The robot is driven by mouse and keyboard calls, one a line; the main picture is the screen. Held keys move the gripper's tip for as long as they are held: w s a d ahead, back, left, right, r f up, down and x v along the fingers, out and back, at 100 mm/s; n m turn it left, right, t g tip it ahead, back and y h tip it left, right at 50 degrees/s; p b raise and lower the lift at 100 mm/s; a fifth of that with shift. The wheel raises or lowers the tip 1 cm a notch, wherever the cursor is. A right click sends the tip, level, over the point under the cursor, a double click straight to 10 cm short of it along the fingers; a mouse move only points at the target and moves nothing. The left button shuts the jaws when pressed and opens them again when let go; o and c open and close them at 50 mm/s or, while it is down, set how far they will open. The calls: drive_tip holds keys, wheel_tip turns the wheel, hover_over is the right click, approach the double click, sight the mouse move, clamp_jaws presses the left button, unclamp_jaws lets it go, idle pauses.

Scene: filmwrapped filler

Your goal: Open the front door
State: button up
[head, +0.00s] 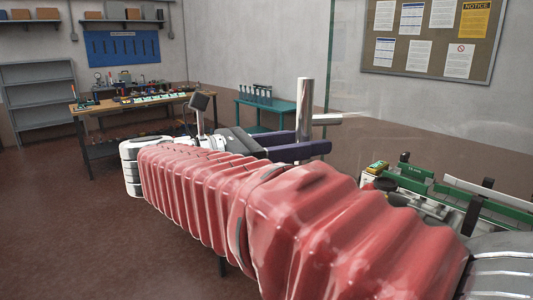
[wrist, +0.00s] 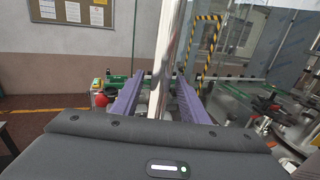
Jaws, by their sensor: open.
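A shiny vertical metal bar handle (head: 304,100) stands in front of a clear panel (head: 400,118), which looks like the front door. A metal stub runs from the bar toward the panel. In the wrist view the bar (wrist: 166,60) rises between the two purple fingers of my gripper (wrist: 160,82). In the head view my gripper (head: 316,146) reaches the lower part of the bar. The fingers are apart, one on each side of the bar; contact is not clear. The panel's edges are hard to make out.
Behind the panel is a green-railed conveyor (head: 495,205). A yellow box with a red button (wrist: 99,98) is left of my gripper. A workbench (head: 140,101) and a teal table (head: 268,109) stand at the back. The floor at left is clear.

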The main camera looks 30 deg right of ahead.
sight(298, 100)
wheel_tip(298, 100, up, 8)
drive_tip(key=shift+f, duration=0.2)
